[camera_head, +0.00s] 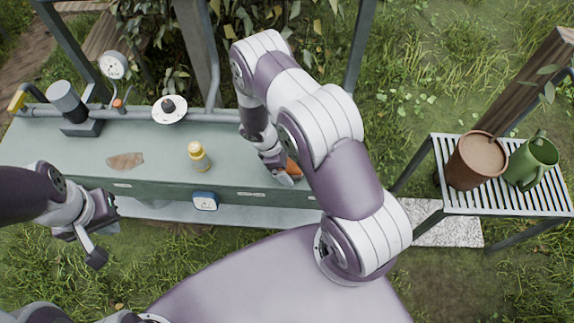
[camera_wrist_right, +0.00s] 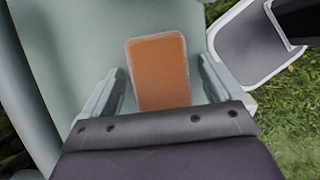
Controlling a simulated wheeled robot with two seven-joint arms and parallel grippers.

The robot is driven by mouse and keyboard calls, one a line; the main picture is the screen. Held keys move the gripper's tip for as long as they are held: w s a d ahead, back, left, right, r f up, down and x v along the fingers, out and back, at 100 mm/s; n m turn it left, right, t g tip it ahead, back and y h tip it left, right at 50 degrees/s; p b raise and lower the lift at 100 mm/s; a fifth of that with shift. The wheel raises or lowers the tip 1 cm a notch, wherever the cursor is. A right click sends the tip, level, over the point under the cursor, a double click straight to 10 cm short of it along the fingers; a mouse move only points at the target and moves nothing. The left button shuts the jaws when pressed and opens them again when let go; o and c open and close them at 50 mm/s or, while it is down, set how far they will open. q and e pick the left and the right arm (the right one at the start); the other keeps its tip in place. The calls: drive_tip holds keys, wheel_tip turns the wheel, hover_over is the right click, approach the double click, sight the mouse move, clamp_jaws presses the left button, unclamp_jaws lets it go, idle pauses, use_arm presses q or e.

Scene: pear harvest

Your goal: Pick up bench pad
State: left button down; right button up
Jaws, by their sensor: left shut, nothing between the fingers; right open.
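The bench pad looks like a flat orange-brown rectangle with rounded corners and a pale edge. In the right wrist view the pad (camera_wrist_right: 160,70) lies on the grey-green bench top, between the two fingers of my right gripper (camera_wrist_right: 162,85). The fingers are open, with a gap on each side of it. In the head view the pad (camera_head: 294,168) is mostly hidden behind my right gripper (camera_head: 280,172), near the bench's front edge. My left gripper (camera_head: 103,228) is shut and empty, in front of the bench at the left.
The bench (camera_head: 150,140) also holds a yellow-capped bottle (camera_head: 198,156), a brown flat patch (camera_head: 125,161), a white disc with a dark knob (camera_head: 169,110) and a grey cylinder device (camera_head: 70,105). A slatted stand (camera_head: 460,206) at right bears a terracotta pot (camera_head: 474,162) and a green jug (camera_head: 532,163).

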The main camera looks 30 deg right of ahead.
drive_tip(key=shift+s+d, duration=0.15)
drive_tip(key=shift+f, duration=0.15)
drive_tip(key=shift+c, duration=0.3)
drive_tip(key=c, duration=1)
drive_tip(key=shift+o, duration=0.2)
drive_tip(key=shift+r, duration=0.45)
wheel_tip(320, 180, up, 3)
drive_tip(key=shift+r+b, duration=0.2)
drive_tip(key=shift+b, duration=0.2)
drive_tip(key=s+a+r+b, duration=0.1)
drive_tip(key=s+a+r, duration=0.4)
drive_tip(key=s, duration=0.5)
wheel_tip(320, 180, up, 2)
drive_tip(key=shift+s+a+r, duration=0.1)
drive_tip(key=shift+s+a, duration=0.05)
drive_tip(key=shift+s, duration=0.05)
